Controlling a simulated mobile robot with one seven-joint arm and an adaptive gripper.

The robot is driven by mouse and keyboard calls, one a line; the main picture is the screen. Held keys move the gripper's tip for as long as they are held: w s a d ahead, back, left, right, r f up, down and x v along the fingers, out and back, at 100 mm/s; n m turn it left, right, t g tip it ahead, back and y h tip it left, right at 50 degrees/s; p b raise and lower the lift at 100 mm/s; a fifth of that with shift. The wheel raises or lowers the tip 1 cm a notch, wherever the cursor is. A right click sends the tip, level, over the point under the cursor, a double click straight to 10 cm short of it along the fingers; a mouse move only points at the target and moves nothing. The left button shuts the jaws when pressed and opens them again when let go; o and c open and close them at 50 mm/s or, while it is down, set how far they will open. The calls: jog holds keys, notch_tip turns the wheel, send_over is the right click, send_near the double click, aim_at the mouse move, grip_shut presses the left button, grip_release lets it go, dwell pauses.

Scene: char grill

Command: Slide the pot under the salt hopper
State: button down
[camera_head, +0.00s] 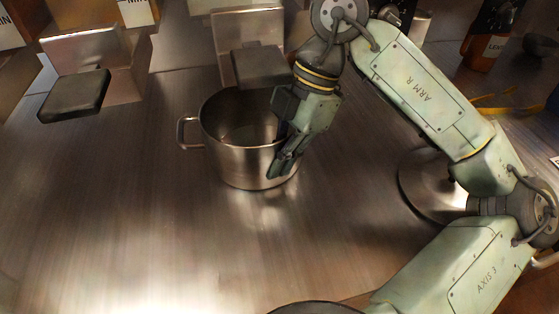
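A steel pot (246,172) stands upright on the metal counter at the centre, with a loop handle on its left. My gripper (283,150) is at the pot's right rim, pointing down. One finger looks to be inside the wall and the other outside; whether they press on the wall I cannot tell. A hopper (248,28) with a dark paddle (262,66) stands just behind the pot, the paddle over or near its back rim. Another hopper (92,48) with a dark paddle (75,96) stands at the left. Their labels are cut off, so I cannot tell which holds salt.
The counter (130,210) is clear left and in front of the pot. A round steel piece (420,190) lies right, partly behind my arm. A dark round rim (315,307) shows at the bottom edge.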

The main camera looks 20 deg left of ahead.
jog(key=shift+w+a+r, duration=0.1)
jog(key=shift+w+r, duration=0.05)
jog(key=shift+w, duration=0.25)
jog(key=c, duration=2.3)
grip_release()
jog(key=o, duration=0.6)
jog(key=shift+r, duration=0.1)
